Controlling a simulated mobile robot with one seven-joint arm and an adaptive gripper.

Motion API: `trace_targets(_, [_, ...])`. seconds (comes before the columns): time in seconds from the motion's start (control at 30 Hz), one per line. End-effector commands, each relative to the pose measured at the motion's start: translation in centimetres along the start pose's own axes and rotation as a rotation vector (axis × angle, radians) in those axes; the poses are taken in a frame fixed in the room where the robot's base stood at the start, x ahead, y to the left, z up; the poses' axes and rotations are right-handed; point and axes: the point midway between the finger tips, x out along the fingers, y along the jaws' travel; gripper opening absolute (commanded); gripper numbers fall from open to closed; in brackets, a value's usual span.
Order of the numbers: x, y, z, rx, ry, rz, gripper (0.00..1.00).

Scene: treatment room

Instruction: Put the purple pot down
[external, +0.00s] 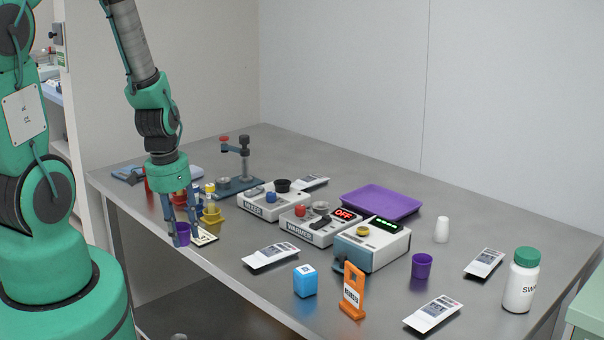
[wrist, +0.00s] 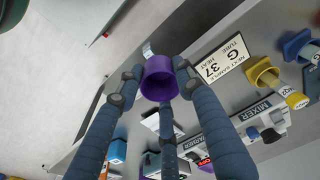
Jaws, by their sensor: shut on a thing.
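My gripper (external: 182,222) is at the near left edge of the metal table, pointing down. Its fingers are shut on a purple pot (external: 182,235), which is small and cup-shaped. In the wrist view the purple pot (wrist: 157,80) sits between the dark blue fingertips, its open mouth showing. I cannot tell whether its base touches the table. A second purple pot (external: 421,266) stands upright on the right of the table, beyond the warmer.
A white card (external: 206,237) lies beside the held pot; it reads "NEXT SAMPLE G 37" in the wrist view (wrist: 221,59). Yellow pot (external: 211,216), mixer (external: 272,201), warmer (external: 318,225) and purple tray (external: 381,201) stand farther in. Bare table lies right of the card.

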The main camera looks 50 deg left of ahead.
Motion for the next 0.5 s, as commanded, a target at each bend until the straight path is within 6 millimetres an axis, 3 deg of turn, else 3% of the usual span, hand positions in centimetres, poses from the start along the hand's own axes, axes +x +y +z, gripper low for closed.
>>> trace_targets(0.5, [-0.2,-0.1,-1.0,-0.002,0.001,0.001,0.25])
